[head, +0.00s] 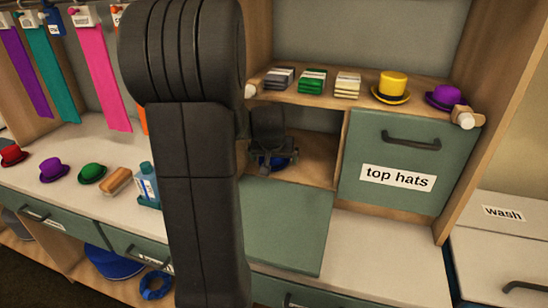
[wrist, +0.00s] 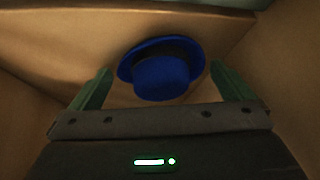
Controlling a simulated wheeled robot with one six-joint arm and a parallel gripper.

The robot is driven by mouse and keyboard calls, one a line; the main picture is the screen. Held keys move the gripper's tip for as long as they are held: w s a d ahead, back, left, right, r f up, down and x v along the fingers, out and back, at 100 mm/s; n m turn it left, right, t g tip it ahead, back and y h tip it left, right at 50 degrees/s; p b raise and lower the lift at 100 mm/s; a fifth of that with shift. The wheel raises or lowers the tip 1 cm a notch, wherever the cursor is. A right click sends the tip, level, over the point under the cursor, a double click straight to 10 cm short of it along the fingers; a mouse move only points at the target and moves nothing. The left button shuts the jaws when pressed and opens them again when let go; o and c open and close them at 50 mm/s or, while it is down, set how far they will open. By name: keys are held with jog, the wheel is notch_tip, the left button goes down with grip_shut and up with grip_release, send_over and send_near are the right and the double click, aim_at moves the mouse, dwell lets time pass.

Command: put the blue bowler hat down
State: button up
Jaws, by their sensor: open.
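The blue bowler hat (wrist: 162,78) has a dark band and rests on the wooden floor of an open compartment. Only a bit of the blue hat (head: 272,163) shows in the head view, behind my gripper. My gripper (wrist: 160,69) is open, with one green finger on each side of the hat and a visible gap on both sides. In the head view my gripper (head: 275,152) is inside the compartment, left of the closed "top hats" door (head: 390,205).
The compartment's green flap (head: 285,222) hangs open below it. The shelf above holds stacked cloths (head: 312,82), a yellow hat (head: 393,86) and a purple hat (head: 445,96). Small hats (head: 92,173) and a blue bottle (head: 149,185) stand on the left counter. My arm hides the middle.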

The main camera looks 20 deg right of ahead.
jog(key=v, duration=1.2)
jog(key=shift+p, duration=0.4)
